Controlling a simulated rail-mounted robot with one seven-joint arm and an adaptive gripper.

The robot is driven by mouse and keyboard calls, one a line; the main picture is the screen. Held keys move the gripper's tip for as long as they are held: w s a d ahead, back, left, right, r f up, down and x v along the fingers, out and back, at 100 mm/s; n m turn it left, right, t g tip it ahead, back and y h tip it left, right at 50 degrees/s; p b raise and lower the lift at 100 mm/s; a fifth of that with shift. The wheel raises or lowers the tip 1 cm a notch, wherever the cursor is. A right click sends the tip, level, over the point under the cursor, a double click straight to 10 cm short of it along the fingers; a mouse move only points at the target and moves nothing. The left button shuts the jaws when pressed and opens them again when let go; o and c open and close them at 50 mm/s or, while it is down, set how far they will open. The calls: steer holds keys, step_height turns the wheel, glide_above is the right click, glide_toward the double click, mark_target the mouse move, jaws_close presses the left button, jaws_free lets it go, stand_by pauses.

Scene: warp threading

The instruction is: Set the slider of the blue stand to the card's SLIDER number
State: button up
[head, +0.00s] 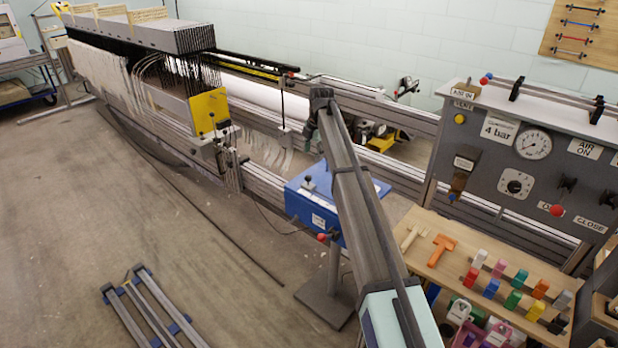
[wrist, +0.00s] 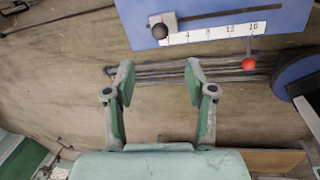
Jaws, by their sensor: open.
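The blue stand (head: 300,208) is left of my arm in the head view, which hides part of it. Its sloped top also shows in the wrist view (wrist: 215,30), with a dark slot and a white scale (wrist: 215,32) marked 4, 8, 12 and 16. The slider's dark knob (wrist: 160,28) is at the left end, left of the 4 mark; it also shows in the head view (head: 309,184). My gripper (wrist: 158,78) is open and empty, apart from the knob and below the panel in the wrist view. I see no readable SLIDER card.
A red ball (wrist: 248,64) on a thin rod is by the panel's lower edge, near 16. A wooden tray (head: 420,262) with coloured pieces and a grey control panel (head: 480,160) stand right of my arm. The loom (head: 150,95) is behind left. The floor (head: 90,220) at left is mostly clear.

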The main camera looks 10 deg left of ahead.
mark_target(309, 178)
steer(key=f, duration=0.4)
steer(key=w+a+f+p, duration=0.1)
steer(key=f, duration=0.3)
steer(key=f+p, duration=0.1)
steer(key=f, duration=0.4)
steer(key=shift+w+a, duration=0.35)
steer(key=shift+w, duration=0.05)
jaws_close()
